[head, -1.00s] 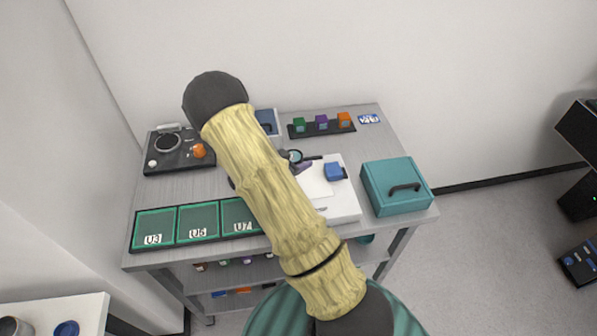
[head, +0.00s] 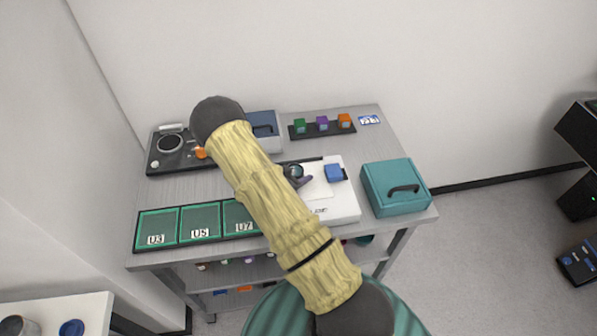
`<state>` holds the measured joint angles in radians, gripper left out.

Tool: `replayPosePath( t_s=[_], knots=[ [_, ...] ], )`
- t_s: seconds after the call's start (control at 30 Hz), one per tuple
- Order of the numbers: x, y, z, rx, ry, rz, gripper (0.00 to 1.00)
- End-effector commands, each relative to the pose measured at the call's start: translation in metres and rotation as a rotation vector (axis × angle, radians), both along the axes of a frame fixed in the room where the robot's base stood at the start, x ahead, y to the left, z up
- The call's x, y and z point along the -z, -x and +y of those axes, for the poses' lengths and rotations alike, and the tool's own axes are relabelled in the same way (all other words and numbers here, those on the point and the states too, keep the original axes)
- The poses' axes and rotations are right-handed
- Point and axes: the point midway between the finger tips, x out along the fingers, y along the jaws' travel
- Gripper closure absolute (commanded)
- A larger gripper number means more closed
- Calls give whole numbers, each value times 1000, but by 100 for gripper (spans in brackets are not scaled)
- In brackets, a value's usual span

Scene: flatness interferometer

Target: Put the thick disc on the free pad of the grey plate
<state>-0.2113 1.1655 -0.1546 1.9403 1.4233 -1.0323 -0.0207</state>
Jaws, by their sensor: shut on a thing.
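My gripper (head: 301,181) shows only in part beside my arm, with a dark and purple finger over the white board. It is shut on a small round disc (head: 295,170) with a dark rim and a pale teal face, which I take to be the thick disc. The disc is held around the back left part of the board; its height above it cannot be told. My yellow-sleeved arm hides the middle of the bench. I cannot make out a grey plate or its free pad; they may be behind the arm.
The white board (head: 345,208) bears a blue block (head: 335,173). A teal case (head: 396,188) stands right. Green pads marked U3 (head: 157,226), U5 and U7 lie front left. A black device (head: 166,160) and a grey-blue box (head: 265,130) stand behind. Coloured blocks sit on a black strip (head: 340,130).

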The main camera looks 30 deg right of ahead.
Motion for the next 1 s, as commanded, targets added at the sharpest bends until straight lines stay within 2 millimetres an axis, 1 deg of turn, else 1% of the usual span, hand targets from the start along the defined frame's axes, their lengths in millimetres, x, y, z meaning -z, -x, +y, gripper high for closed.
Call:
replayPosePath(
  t_s=[0.17, 0.3, 0.33, 0.37, 0.4, 0.43, 0.67, 0.8, 0.87, 1.0],
  knots=[
    [-1, 0, 0, -1, 1, -2, 82],
    [3, 0, 0, -1, 1, -2, 82],
    [2, 0, 0, -1, 0, -1, 44],
    [2, 0, 0, -1, 0, -1, 39],
    [2, 0, 0, -1, 0, -1, 31],
    [2, 0, 0, -1, 0, -1, 29],
    [2, 0, 0, -1, 0, -1, 29],
    [-2, 0, 0, -1, 0, -1, 29],
    [-2, 0, 5, -1, -1, -2, 29],
    [-8, 6, 23, -3, -2, -2, 29]
  ],
)
